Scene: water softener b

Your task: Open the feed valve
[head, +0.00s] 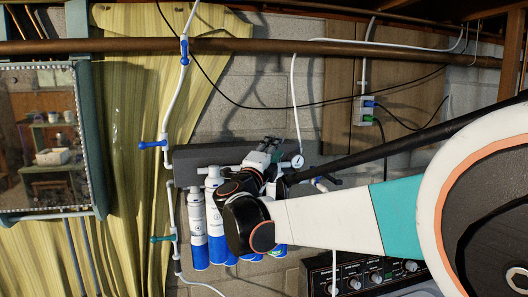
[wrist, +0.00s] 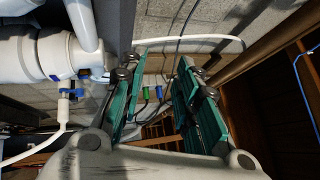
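Several valves show on the white pipes, and I cannot tell which one is the feed valve. In the head view, one blue valve (head: 184,51) is high on the left pipe. A blue lever valve (head: 152,145) is below it, and a teal-handled valve (head: 162,239) is lower still. My gripper (head: 268,150) is by the filter assembly, partly hidden by my arm. In the wrist view, my gripper (wrist: 158,72) is open, with nothing between its teal fingers. A small blue-handled valve (wrist: 82,76) on a white pipe is left of the fingers, apart from them.
White-and-blue filter cylinders (head: 197,230) hang under a dark bracket (head: 205,157). A gauge (head: 297,161) is right of my gripper. An outlet box (head: 363,110) with blue and green plugs is on the wall. A thick white housing (wrist: 30,55) fills the wrist view's left.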

